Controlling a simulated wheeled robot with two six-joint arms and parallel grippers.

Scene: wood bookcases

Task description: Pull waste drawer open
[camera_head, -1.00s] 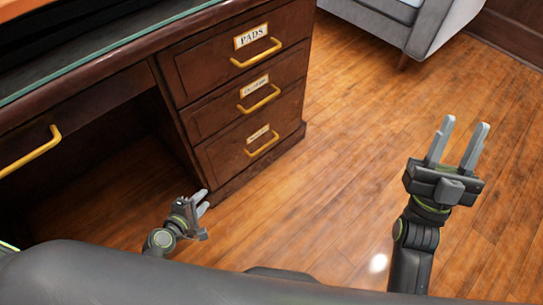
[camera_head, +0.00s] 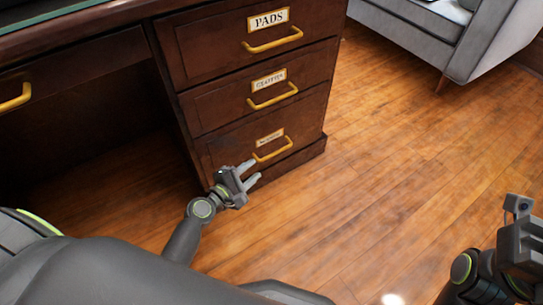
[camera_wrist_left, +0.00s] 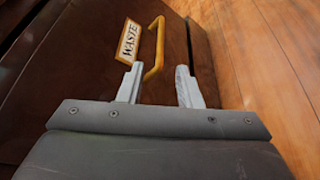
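The waste drawer (camera_head: 235,148) is the lowest of three in the dark wood desk pedestal and looks shut. Its brass handle (camera_head: 273,149) and small label (camera_head: 270,137) face me; in the left wrist view the label (camera_wrist_left: 130,42) reads WASTE. My left gripper (camera_head: 253,174) is open, just in front of the drawer, below and left of the handle. In the left wrist view the handle (camera_wrist_left: 156,50) lies ahead, between the lines of the two spread fingers, with its lower end near the left finger. My right gripper (camera_head: 520,207) is at the right edge, its fingers not clearly seen.
Above are the PADS drawer (camera_head: 220,47) and a middle drawer (camera_head: 222,103). Another handled drawer (camera_head: 60,70) is at the left, over the open knee space. A grey armchair (camera_head: 430,40) stands at the back right. The wooden floor (camera_head: 370,170) between is clear.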

